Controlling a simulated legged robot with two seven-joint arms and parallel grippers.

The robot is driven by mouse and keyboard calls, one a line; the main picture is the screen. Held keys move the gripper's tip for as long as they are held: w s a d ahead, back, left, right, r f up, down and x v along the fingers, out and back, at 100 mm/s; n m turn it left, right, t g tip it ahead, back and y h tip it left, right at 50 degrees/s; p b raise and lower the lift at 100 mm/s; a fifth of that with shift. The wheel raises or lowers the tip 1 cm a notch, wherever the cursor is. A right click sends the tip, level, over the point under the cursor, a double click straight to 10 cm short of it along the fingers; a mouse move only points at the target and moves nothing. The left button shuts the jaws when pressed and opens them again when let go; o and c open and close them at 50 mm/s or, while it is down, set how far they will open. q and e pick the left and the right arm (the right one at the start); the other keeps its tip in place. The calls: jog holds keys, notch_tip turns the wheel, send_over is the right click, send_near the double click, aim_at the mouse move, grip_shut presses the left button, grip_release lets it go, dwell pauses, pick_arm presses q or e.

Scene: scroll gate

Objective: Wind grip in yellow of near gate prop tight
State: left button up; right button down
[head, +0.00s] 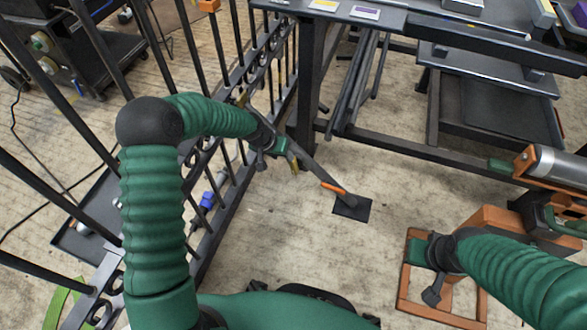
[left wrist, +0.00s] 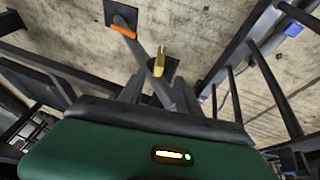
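The gate prop (head: 318,172) is a dark bar slanting from the black scroll gate (head: 225,192) down to a square floor plate (head: 362,209). An orange band (head: 335,188) sits low on it. A small yellow part (head: 294,166) shows by my left gripper (head: 286,151); in the left wrist view a yellow grip (left wrist: 159,62) stands up in front of the prop. In that view two dark fingers (left wrist: 158,92) are apart, with the yellow grip just beyond them. Contact is not clear.
A black workbench (head: 420,30) stands at the back right, its leg close to my left gripper. An orange frame (head: 403,300) lies under my right gripper. A grey cylinder (head: 555,168) is at the right. The floor around the plate is clear.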

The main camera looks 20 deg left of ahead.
pick_arm(q)
jog(key=b+x, duration=0.8)
jog(key=x, duration=0.7)
jog(key=shift+s, duration=0.1)
grip_shut()
